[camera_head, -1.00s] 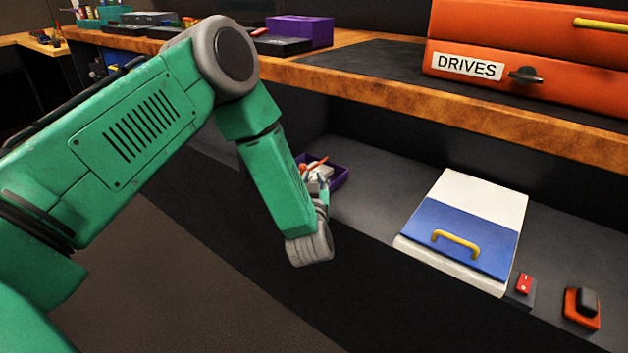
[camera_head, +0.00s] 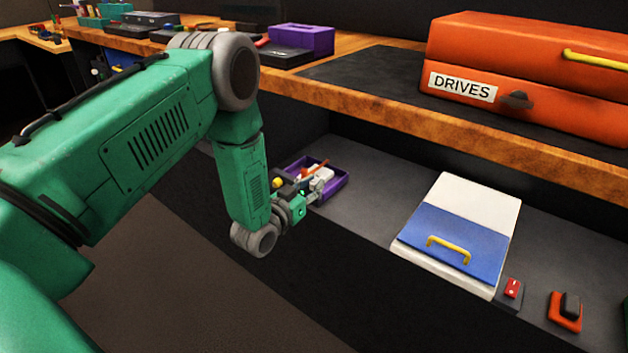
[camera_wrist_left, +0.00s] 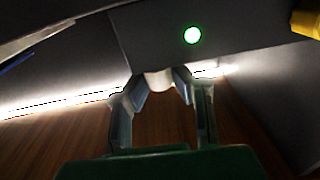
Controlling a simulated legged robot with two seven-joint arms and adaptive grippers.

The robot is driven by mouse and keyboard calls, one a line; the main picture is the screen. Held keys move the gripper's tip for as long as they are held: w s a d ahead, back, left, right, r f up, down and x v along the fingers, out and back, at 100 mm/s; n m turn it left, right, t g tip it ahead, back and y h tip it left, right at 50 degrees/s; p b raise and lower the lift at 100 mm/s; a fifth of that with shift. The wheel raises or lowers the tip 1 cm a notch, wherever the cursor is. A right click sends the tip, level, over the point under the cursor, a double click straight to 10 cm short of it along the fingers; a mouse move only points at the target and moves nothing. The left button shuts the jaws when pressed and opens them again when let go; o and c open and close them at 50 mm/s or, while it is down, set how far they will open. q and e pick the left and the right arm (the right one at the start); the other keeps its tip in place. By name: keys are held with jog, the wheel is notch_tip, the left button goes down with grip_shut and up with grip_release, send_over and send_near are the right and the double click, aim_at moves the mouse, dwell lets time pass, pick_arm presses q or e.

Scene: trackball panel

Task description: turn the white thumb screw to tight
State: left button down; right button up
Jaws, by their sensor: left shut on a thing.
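The white thumb screw (camera_wrist_left: 158,79) shows in the left wrist view as a small pale rounded end between my fingertips, against a dark grey panel (camera_wrist_left: 240,50). My left gripper (camera_wrist_left: 160,84) is shut on it, one finger on each side. Most of the screw is hidden by the fingers, and its turn angle cannot be told. In the head view my left gripper (camera_head: 312,197) is small and partly hidden by its own wrist, beside a purple tray. The screw cannot be made out there. My right gripper is not in view.
A green light (camera_wrist_left: 192,35) and a yellow part (camera_wrist_left: 306,18) are near the screw. The purple tray (camera_head: 337,187) holds small items. A blue-and-white box with a yellow handle (camera_head: 465,238), a red switch (camera_head: 512,288) and an orange-based switch (camera_head: 565,318) lie right. An orange drives case (camera_head: 530,85) stands above.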

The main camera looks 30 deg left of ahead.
pick_arm(q)
jog(key=shift+s+a+m+h, duration=0.1)
jog(key=shift+m+h, duration=0.5)
jog(key=shift+h, duration=0.4)
jog(key=shift+f+h+p, duration=0.1)
jog(key=shift+h+p, duration=0.2)
jog(key=c, duration=1.4)
grip_release()
jog(key=shift+o, duration=0.2)
jog(key=s+a, duration=0.2)
jog(key=s, duration=0.9)
jog(key=shift+s+a, duration=0.15)
jog(key=shift+s, duration=0.25)
